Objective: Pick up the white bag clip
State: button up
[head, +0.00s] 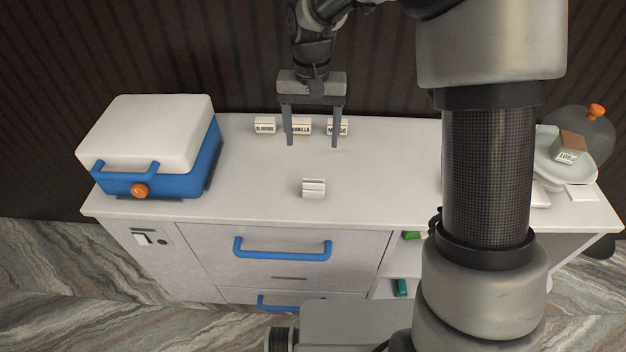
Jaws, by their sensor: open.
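The white bag clip (313,188) looks to be the small white ridged piece lying alone on the white counter top (250,205), near the middle. My gripper (312,143) is open and empty, with its two fingers pointing down. In the head view it appears above and behind the clip, apart from it. The exact height of the fingertips over the counter is hard to tell.
Small label blocks (264,126) stand in a row at the back, partly behind my fingers. A blue box with a white lid (150,135) stands at the left. A scale-like item with a dish (560,170) is at the right, partly behind my arm. Blue drawer handles (283,250) are below.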

aim_at(313, 181)
notch_tip(313, 181, down, 17)
jog(key=shift+s+d+r+p, duration=0.1)
jog(key=shift+d+p, duration=0.05)
jog(key=shift+p, duration=0.25)
jog(key=c, duration=1.1)
